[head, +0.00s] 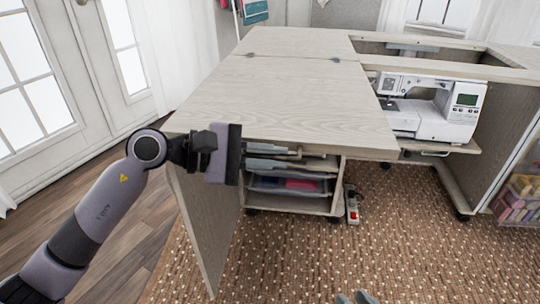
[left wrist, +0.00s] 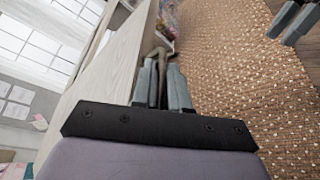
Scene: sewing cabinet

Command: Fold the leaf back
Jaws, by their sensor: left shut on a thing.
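The leaf (head: 285,110) is a pale wood-grain panel lying flat and level with the cabinet top, joined by hinges along a seam at its far side. In the left wrist view the leaf (left wrist: 118,55) runs along the left of my fingers. My left gripper (head: 282,156) is at the leaf's front edge, with its fingers just under it. It is shut on a small brownish handle (left wrist: 160,51) at that edge, mostly hidden between the fingers. My right gripper (head: 357,298) shows only its tips at the bottom of the head view. In the left wrist view its fingers (left wrist: 293,22) stand apart, empty.
A support panel (head: 207,225) stands upright under the leaf's left side. Shelves with trays (head: 290,185) sit beneath. A white sewing machine (head: 430,108) stands on a lowered shelf at right. A power strip (head: 352,207) lies on the brown carpet (head: 410,240), which is open in front.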

